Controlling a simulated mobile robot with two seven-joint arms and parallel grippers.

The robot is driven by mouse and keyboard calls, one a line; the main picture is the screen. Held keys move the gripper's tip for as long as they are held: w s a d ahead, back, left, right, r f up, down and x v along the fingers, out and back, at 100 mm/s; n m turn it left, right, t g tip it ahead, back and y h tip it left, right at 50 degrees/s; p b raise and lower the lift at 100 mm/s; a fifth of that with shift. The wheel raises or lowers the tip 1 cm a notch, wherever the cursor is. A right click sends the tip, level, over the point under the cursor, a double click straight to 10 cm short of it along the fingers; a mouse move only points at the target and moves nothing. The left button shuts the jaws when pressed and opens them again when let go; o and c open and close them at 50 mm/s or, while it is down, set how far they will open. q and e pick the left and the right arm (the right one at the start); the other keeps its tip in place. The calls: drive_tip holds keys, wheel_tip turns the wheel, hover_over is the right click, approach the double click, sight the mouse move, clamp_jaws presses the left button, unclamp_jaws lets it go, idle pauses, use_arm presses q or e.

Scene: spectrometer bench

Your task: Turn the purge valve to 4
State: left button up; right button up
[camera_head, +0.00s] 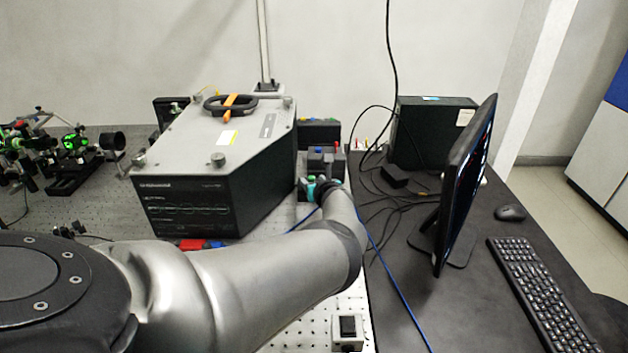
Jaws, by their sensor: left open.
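My left arm reaches across the bench from the left. Its gripper (322,183) is at the right side of the large grey and black spectrometer box (215,160), in front of a small dark block (322,158) with blue parts on top. The fingers are small and mostly hidden behind my own wrist; the gripper is open. I cannot make out the purge valve, its dial or its numbers; my wrist covers part of that spot. I cannot tell whether the gripper touches anything. My right gripper is not in view.
A monitor (467,185), keyboard (540,290) and mouse (510,213) are on the black desk at right. A black computer case (430,132) stands behind. Loose cables run beside the gripper. Optics (75,155) stand at left. A small switch box (347,332) is at the front.

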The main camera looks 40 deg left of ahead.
use_arm(q)
drive_tip(key=shift+s, duration=0.1)
drive_tip(key=shift+c, duration=0.2)
clamp_jaws()
idle(0.4)
drive_tip(key=shift+s+a+r+m+t+h+p, duration=0.1)
drive_tip(key=shift+m+t+h+p, duration=0.25)
drive_tip(key=shift+m+p, duration=0.15)
drive_tip(key=shift+s+a+r+m+t+h+p, duration=0.1)
drive_tip(key=shift+m+t+h+p, duration=0.15)
drive_tip(key=shift+m+t+p, duration=0.25)
drive_tip(key=shift+s+a+f+m+t+h+p, duration=0.1)
drive_tip(key=shift+a+m+t+h+p, duration=0.05)
drive_tip(key=shift+m+t+h+p, duration=0.3)
drive_tip(key=shift+s+a+m+t+h+p, duration=0.1)
drive_tip(key=shift+m+t+h+p, duration=0.25)
drive_tip(key=shift+m+h, duration=0.3)
drive_tip(key=m+h, duration=0.1)
drive_tip(key=m+t+h, duration=0.1)
drive_tip(key=shift+s+a+f+h, duration=0.1)
drive_tip(key=shift+a+h, duration=0.15)
drive_tip(key=shift+h, duration=0.05)
drive_tip(key=shift+a+m+t+h+b, duration=0.15)
drive_tip(key=shift+m+t+h+b, duration=0.5)
drive_tip(key=shift+m+h+b, duration=0.7)
drive_tip(key=shift+m+h, duration=0.35)
drive_tip(key=shift+h, duration=0.1)
